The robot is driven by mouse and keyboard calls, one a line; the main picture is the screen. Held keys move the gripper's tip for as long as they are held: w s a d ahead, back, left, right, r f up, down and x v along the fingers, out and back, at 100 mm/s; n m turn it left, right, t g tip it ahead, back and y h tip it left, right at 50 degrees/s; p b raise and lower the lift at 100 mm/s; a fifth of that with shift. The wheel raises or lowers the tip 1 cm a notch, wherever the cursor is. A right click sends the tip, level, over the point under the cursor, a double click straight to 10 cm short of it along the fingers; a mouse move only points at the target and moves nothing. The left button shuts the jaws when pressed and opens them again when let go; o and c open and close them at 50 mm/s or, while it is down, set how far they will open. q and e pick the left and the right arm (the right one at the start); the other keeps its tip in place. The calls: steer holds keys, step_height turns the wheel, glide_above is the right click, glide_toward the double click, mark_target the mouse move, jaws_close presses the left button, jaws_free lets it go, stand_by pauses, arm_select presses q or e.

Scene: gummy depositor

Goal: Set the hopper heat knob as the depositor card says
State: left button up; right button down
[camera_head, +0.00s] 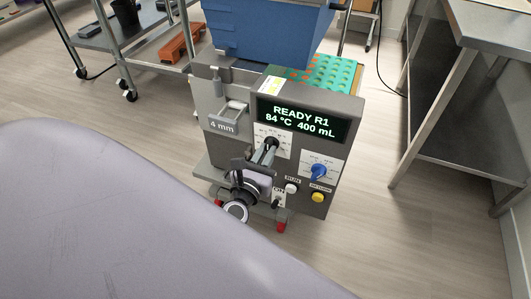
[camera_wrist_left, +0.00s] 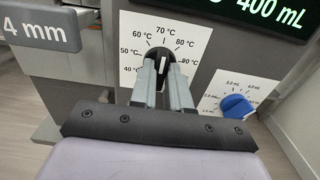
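The depositor (camera_head: 330,190) stands in the middle, and its display (camera_head: 302,121) reads READY R1, 84 °C, 400 mL. The black hopper heat knob (camera_wrist_left: 162,51) sits on a white dial marked from 40 °C to 90 °C. A white mark shows between my fingertips, roughly upright under the 70 °C label; its exact setting is hard to read. My left gripper (camera_wrist_left: 163,72) has its two fingers close on either side of the knob and looks shut on it. In the head view the left gripper (camera_head: 266,151) reaches the dial from the front. My right gripper is out of view.
A blue volume knob (camera_head: 318,172) is right of the heat dial. Below are a white button (camera_head: 291,188) and a yellow button (camera_head: 318,197). A steel table (camera_head: 470,150) stands at right.

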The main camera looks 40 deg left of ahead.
arm_select(q)
steer(key=o, duration=0.3)
steer(key=v, duration=0.7)
steer(key=shift+s, duration=0.1)
stand_by(0.5)
steer(key=s+d+n+g+h+p, duration=0.3)
steer(key=s+n+p, duration=0.2)
steer(key=n, duration=1)
steer(key=s+d+n+g+h+p, duration=0.3)
steer(key=s+d+n+p, duration=0.1)
steer(key=n, duration=1.2)
steer(key=shift+s+d+r+g+h+p, duration=0.25)
steer(key=shift+s+r+g+p, duration=0.2)
steer(key=shift+s+p, duration=0.5)
